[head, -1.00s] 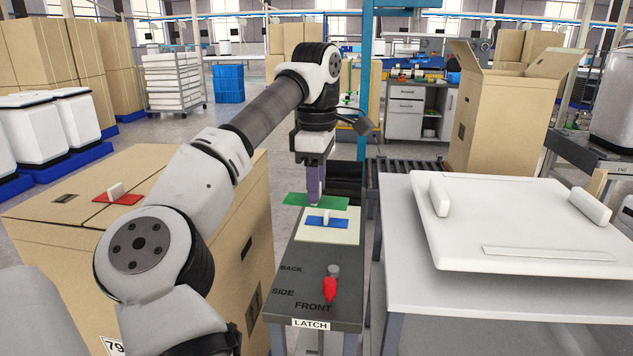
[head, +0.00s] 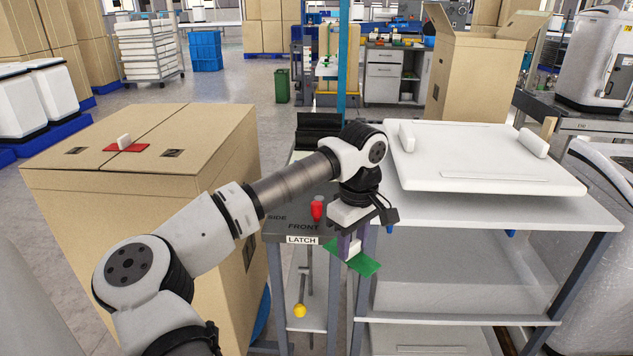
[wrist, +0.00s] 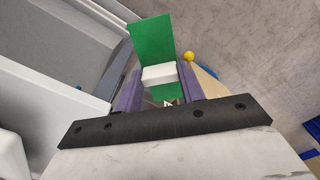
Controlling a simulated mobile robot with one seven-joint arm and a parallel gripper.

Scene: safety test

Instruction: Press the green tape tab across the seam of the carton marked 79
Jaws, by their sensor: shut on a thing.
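My gripper (head: 350,247) is shut on the white grip block of the green tape tab (head: 366,264). The tab hangs in the air in front of the latch stand, near the white table's left side. In the wrist view the green tab (wrist: 152,42) sticks out beyond the purple fingers, with the white block (wrist: 159,75) between them. A large carton (head: 205,125) stands at the left, its top closed along a seam. A red tab (head: 131,148) with a white block lies on that top. No 79 label shows on the carton now.
The latch stand (head: 301,240), with a red knob (head: 317,210) and a yellow ball knob (head: 299,311), is between carton and table. The white table (head: 560,215) at the right bears a white panel (head: 490,170). An open carton (head: 474,75) stands behind.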

